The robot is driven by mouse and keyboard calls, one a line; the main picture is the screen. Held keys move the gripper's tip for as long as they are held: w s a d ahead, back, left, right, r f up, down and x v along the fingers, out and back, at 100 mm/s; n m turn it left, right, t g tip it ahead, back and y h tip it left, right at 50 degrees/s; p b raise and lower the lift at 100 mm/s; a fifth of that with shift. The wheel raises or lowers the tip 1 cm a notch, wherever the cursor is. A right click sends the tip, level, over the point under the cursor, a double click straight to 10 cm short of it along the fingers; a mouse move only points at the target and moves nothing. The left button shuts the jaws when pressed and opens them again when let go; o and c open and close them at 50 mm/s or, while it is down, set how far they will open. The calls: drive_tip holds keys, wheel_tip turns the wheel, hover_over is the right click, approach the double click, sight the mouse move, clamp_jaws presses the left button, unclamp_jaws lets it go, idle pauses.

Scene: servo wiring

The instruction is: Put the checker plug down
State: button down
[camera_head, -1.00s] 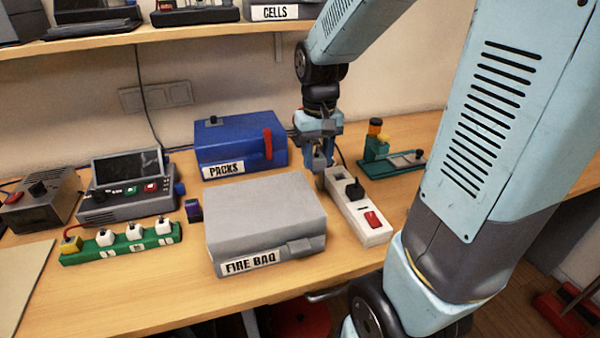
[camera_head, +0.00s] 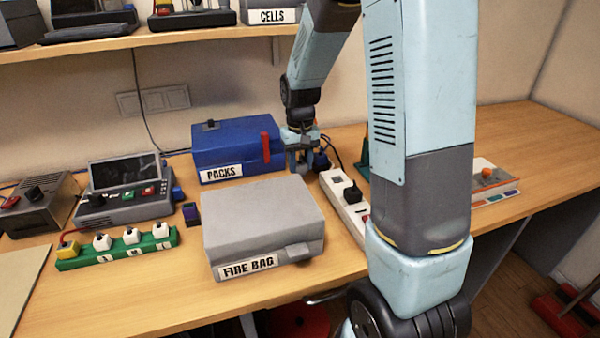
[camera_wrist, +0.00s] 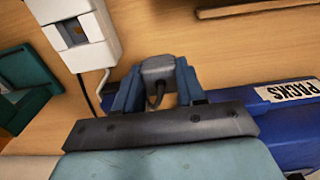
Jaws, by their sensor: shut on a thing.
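My gripper (camera_head: 302,163) hangs low over the bench between the blue PACKS box (camera_head: 230,150) and the white power strip (camera_head: 347,202). In the wrist view, my gripper (camera_wrist: 157,78) is shut on a grey plug, the checker plug (camera_wrist: 156,68), with a dark cord curving below it. The plug is clear of the strip, which shows at the upper left of the wrist view (camera_wrist: 78,38). I cannot tell whether the plug touches the wood. The strip's far socket is empty, and a black plug (camera_head: 352,193) sits in its middle.
The grey FIRE BAG box (camera_head: 262,215) stands in front of the PACKS box. A green stand (camera_wrist: 25,90) is beyond the strip, mostly behind my arm in the head view. A green strip with white plugs (camera_head: 117,247) and a grey tester (camera_head: 125,195) are at left.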

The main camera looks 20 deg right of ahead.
sight(300, 171)
drive_tip(key=shift+w+f, duration=0.2)
drive_tip(key=shift+f, duration=0.1)
wheel_tip(300, 171, down, 3)
drive_tip(key=shift+w+f, duration=0.1)
drive_tip(key=shift+f, duration=0.05)
drive_tip(key=c, duration=0.6)
unclamp_jaws()
drive_tip(key=shift+d, duration=0.1)
wheel_tip(300, 171, up, 12)
drive_tip(key=shift+r, duration=0.1)
drive_tip(key=shift+s+r+t, duration=0.95)
drive_tip(key=shift+s+r, duration=1.15)
drive_tip(key=shift+s, duration=2)
drive_tip(key=shift+s+r+t, duration=0.9)
drive_tip(key=shift+s+r, duration=1.15)
drive_tip(key=shift+s, duration=2)
drive_tip(key=shift+s+r+t, duration=0.95)
drive_tip(key=shift+s+r, duration=1.15)
drive_tip(key=shift+s, duration=2)
